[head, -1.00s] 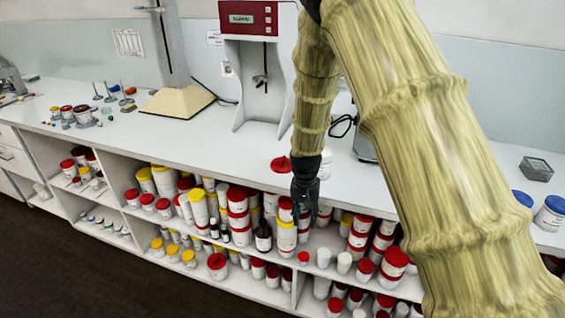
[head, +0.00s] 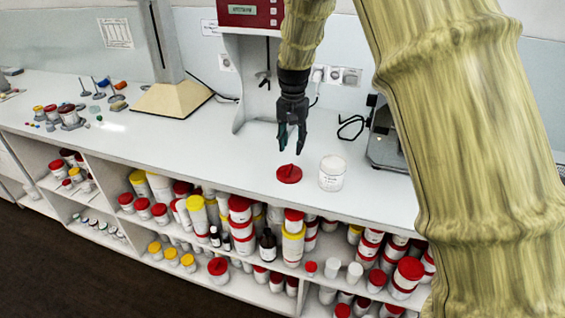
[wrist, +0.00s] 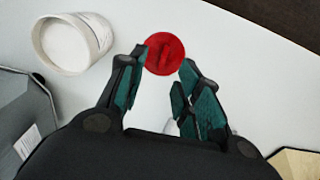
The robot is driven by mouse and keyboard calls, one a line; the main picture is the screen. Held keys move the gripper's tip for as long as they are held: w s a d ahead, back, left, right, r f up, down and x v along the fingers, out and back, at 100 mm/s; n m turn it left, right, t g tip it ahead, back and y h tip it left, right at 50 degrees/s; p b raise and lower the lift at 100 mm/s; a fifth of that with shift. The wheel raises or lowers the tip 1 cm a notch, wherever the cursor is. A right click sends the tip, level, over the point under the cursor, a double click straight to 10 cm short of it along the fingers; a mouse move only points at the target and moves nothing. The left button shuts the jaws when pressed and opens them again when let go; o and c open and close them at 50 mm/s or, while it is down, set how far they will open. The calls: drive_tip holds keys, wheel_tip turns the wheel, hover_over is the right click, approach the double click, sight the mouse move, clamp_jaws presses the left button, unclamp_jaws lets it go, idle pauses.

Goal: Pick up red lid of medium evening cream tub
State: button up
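The red lid (head: 289,174) lies flat on the white counter, with a raised red grip across its top. It also shows in the wrist view (wrist: 165,54), just beyond and between my fingertips. The white tub (head: 332,172) stands without a lid to the right of the red lid; in the wrist view the tub (wrist: 72,41) is at the upper left. My gripper (head: 291,150) points down just above and behind the lid. Its fingers (wrist: 160,82) are apart, with nothing between them.
The counter (head: 225,155) is clear left of the lid, and its front edge is close to the lid. Shelves below hold many tubs with red and yellow lids. A dispenser with a red panel (head: 248,12) stands behind; a grey device (head: 385,135) stands right.

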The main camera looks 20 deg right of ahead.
drive_tip(key=w, duration=0.1)
drive_tip(key=p, duration=0.1)
hover_over(290, 168)
drive_tip(key=f, duration=0.5)
drive_tip(key=shift+w+a, duration=0.15)
drive_tip(key=shift+a, duration=0.05)
drive_tip(key=shift+f, duration=0.3)
drive_tip(key=shift+d+f+p, duration=0.15)
drive_tip(key=shift+f+p, duration=0.2)
drive_tip(key=shift+p, duration=0.2)
wheel_tip(290, 168, down, 3)
drive_tip(key=shift+w+f+p, duration=0.1)
drive_tip(key=shift+w+p, duration=0.05)
drive_tip(key=shift+p, duration=0.4)
drive_tip(key=shift+f, duration=0.4)
clamp_jaws()
